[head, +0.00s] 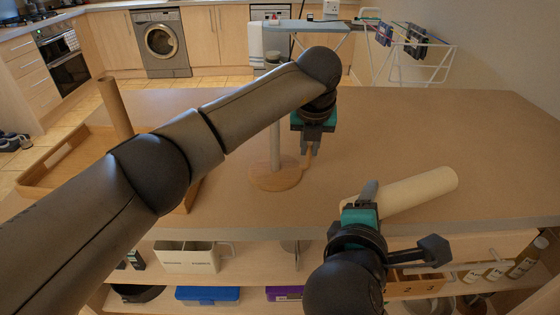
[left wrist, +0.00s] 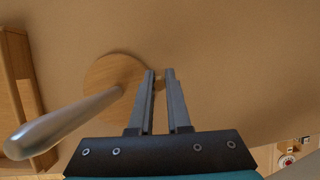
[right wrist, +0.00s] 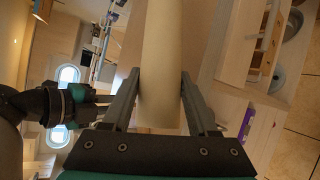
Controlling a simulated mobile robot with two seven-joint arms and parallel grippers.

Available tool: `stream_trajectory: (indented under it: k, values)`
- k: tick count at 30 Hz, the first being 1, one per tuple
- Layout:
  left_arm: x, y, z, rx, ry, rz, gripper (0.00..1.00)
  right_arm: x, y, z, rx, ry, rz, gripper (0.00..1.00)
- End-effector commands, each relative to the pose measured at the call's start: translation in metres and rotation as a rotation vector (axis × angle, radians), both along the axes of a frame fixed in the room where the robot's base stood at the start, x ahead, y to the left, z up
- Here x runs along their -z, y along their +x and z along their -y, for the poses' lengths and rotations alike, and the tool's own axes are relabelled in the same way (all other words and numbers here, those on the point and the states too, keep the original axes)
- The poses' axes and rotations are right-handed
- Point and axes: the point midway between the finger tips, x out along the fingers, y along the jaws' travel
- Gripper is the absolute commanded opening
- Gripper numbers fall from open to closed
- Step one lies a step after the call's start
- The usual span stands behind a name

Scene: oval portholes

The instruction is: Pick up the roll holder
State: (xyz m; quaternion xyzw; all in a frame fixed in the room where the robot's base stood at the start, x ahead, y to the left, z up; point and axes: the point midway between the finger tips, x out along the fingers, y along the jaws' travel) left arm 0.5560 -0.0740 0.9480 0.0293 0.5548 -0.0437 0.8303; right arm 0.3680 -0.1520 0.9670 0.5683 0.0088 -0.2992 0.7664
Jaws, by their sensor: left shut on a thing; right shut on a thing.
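The roll holder has a round wooden base (head: 274,174) and an upright pale metal rod (head: 275,125); the base seems to rest on the counter. In the left wrist view the base (left wrist: 108,78) lies left of the fingers and the rod (left wrist: 68,118) points toward the camera. My left gripper (head: 308,152) is shut on a small wooden tab at the base's right edge, mostly hidden between the fingers. My right gripper (head: 362,192) is shut on a cream roll (head: 422,191) near the counter's front edge. The roll (right wrist: 162,60) runs between its fingers in the right wrist view.
A wooden tray (head: 70,160) with a brown tube (head: 115,108) standing at it is at the left of the counter (head: 400,130). A shelf below holds a white container (head: 187,256) and a blue box (head: 208,295). The counter's back right is clear.

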Motion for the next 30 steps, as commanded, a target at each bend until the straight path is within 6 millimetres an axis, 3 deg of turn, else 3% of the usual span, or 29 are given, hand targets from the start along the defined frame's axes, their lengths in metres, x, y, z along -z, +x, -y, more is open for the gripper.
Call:
stream_trajectory:
  k: [8,13,24,30]
  values:
    - [-0.008,0.001,0.000,0.000,-0.001,0.003,0.00,-0.002,0.000,0.000,0.000,-0.001,0.002,0.00]
    - [-0.031,0.001,0.000,0.000,-0.001,0.005,0.00,-0.007,0.000,0.000,0.000,-0.001,0.002,0.00]
    - [-0.134,0.001,0.000,-0.001,0.000,0.006,0.00,-0.028,0.000,0.000,0.000,-0.001,0.002,0.00]
    - [-0.177,0.000,0.000,0.000,0.000,0.004,0.00,-0.037,0.000,0.000,0.000,-0.001,0.002,0.00]
